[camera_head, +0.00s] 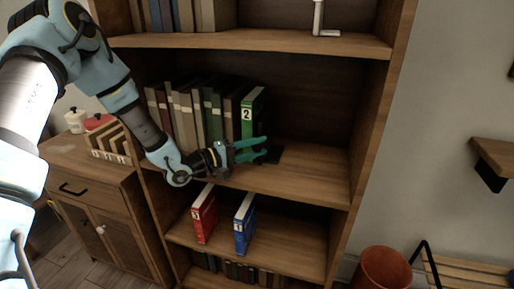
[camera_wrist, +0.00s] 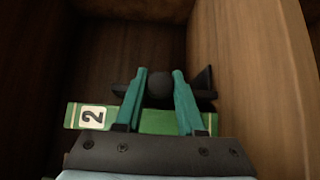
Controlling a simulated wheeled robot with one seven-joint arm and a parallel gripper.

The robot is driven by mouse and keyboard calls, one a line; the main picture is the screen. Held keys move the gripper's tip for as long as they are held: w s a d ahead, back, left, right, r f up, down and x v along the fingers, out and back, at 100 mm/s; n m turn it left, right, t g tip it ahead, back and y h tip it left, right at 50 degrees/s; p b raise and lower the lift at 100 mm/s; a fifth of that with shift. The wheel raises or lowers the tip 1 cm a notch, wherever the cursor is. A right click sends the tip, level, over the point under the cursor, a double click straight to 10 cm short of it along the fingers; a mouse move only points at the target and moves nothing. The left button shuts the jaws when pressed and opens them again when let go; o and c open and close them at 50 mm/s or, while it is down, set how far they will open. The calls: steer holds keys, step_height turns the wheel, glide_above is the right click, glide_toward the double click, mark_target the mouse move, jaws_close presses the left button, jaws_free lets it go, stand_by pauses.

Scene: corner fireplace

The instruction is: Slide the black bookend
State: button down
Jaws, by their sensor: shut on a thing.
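The black bookend (camera_head: 274,156) shows as a dark base on the middle shelf (camera_head: 305,172), at the right end of the row of books. In the wrist view, a dark round knob on the bookend (camera_wrist: 160,86) sits between my teal fingers, with its dark flat parts showing on both sides. My gripper (camera_head: 262,148) reaches in from the left, in front of the green book marked 2 (camera_head: 247,117), and is shut on the bookend. It also shows in the wrist view (camera_wrist: 159,92). My fingers hide part of the bookend. The green book (camera_wrist: 160,122) lies across the wrist view.
Several upright books (camera_head: 186,112) fill the left of the middle shelf; its right side is clear. A red book (camera_head: 204,214) and a blue book (camera_head: 244,224) stand on the shelf below. A wooden cabinet (camera_head: 100,190) is at left.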

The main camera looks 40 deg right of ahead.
stand_by(0.3)
steer(key=w+a, duration=0.2)
steer(key=w, duration=0.1)
steer(key=shift+w+a, duration=0.15)
steer(key=shift+w, duration=0.15)
steer(key=c, duration=0.5)
jaws_free()
steer(key=b+v, duration=0.2)
steer(key=v, duration=0.8)
steer(key=shift+a, duration=0.35)
steer(key=shift+w, duration=0.1)
